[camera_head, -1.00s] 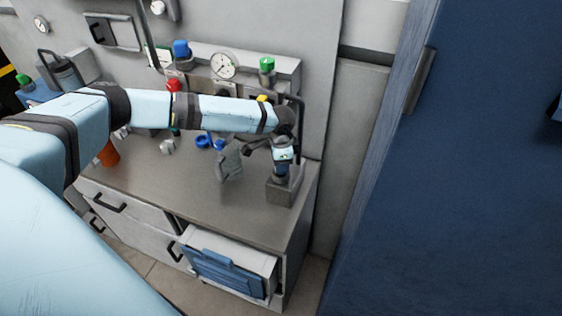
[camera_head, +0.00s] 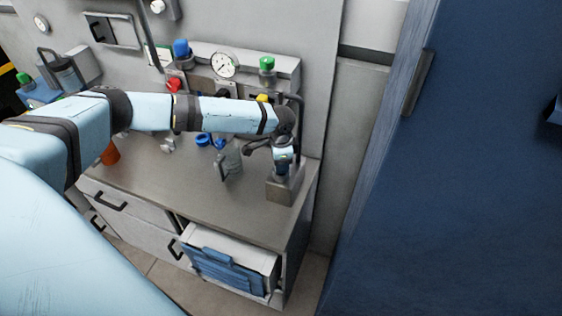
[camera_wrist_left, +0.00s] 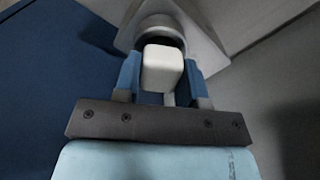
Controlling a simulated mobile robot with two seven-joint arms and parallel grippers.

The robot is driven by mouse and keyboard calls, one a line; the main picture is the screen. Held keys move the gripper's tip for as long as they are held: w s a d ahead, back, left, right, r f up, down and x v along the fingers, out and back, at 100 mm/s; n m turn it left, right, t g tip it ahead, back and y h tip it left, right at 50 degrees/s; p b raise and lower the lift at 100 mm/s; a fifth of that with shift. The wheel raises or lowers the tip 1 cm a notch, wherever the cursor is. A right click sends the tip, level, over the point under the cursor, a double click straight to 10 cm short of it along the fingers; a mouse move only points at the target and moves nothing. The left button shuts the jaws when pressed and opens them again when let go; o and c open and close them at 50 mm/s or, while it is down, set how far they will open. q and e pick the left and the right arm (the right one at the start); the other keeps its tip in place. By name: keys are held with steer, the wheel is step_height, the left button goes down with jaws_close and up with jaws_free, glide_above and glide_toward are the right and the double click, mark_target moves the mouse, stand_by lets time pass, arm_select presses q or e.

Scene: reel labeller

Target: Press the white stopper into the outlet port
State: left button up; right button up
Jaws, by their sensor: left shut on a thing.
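The white stopper (camera_wrist_left: 162,68) shows in the left wrist view as a pale, rounded block. My left gripper (camera_head: 282,172) is shut on it, with a blue finger on either side. Directly beyond the stopper is a round grey metal port (camera_wrist_left: 160,27) with a dark opening, set on a grey block (camera_head: 284,189). The stopper lines up with the opening and overlaps its near edge in the view. I cannot tell how deep it sits. In the head view the gripper points down at the block's top and hides the stopper and port. My right gripper is not in view.
Blue rings (camera_head: 203,140) lie farther back. A panel with a gauge (camera_head: 225,65) and coloured caps stands behind. A drawer (camera_head: 225,270) is open in front. A blue cabinet is at right.

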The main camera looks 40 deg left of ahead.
arm_select(q)
steer(key=shift+f, duration=0.2)
stand_by(0.6)
steer(key=o, duration=1.1)
steer(key=shift+c, duration=0.2)
step_height(320, 180, up, 14)
steer(key=b, duration=0.2)
steer(key=shift+f, duration=0.15)
